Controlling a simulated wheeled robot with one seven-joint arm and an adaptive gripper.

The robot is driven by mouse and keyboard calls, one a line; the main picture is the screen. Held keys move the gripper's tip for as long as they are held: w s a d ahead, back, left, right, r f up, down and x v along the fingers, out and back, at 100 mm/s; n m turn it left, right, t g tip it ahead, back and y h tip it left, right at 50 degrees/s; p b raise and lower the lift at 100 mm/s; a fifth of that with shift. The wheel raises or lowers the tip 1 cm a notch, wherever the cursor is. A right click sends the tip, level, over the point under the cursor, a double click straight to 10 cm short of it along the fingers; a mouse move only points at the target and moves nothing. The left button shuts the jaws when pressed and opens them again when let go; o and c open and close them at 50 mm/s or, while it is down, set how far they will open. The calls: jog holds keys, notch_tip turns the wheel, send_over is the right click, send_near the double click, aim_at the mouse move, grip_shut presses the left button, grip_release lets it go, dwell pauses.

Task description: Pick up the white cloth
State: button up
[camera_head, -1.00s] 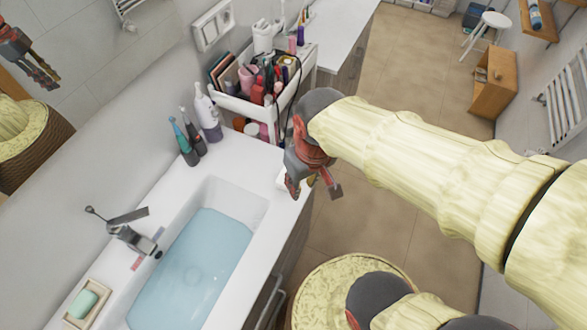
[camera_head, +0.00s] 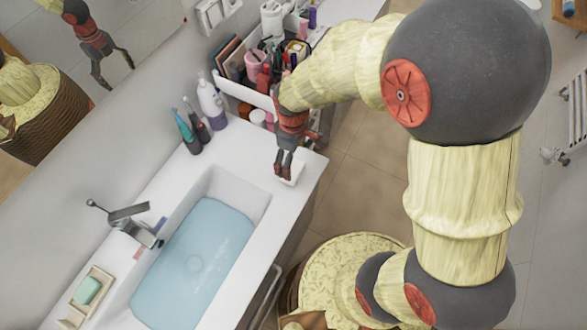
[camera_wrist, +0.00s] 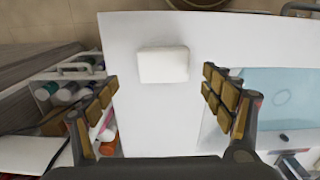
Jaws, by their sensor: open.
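The white cloth (camera_wrist: 163,65) is a small, pale, folded block. It lies on the white counter (camera_wrist: 140,125) near its edge, at the corner beside the sink. In the wrist view it sits between and beyond my two fingers. In the head view only part of the cloth (camera_head: 294,168) shows, because my fingers cover some of it. My gripper (camera_head: 284,166) points down over the cloth. In the wrist view my gripper (camera_wrist: 160,98) is open, with padded fingers apart and nothing between the pads.
The water-filled sink (camera_head: 262,186) is beside the cloth. A cosmetics cart (camera_head: 240,92) full of bottles and tools stands behind my gripper. Toothbrushes (camera_head: 187,132) and a white pump bottle (camera_head: 211,103) stand at the counter's back. A soap dish (camera_head: 85,299) is at lower left.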

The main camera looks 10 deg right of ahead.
aim_at(292, 171)
jog(key=shift+o, duration=0.2)
jog(key=f, duration=0.3)
jog(key=f+b, duration=0.1)
jog(key=f, duration=0.2)
jog(key=shift+s+a+f, duration=0.2)
jog(key=shift+f, duration=0.05)
jog(key=shift+c, duration=1)
jog(key=c, duration=1)
jog(key=shift+r, duration=0.1)
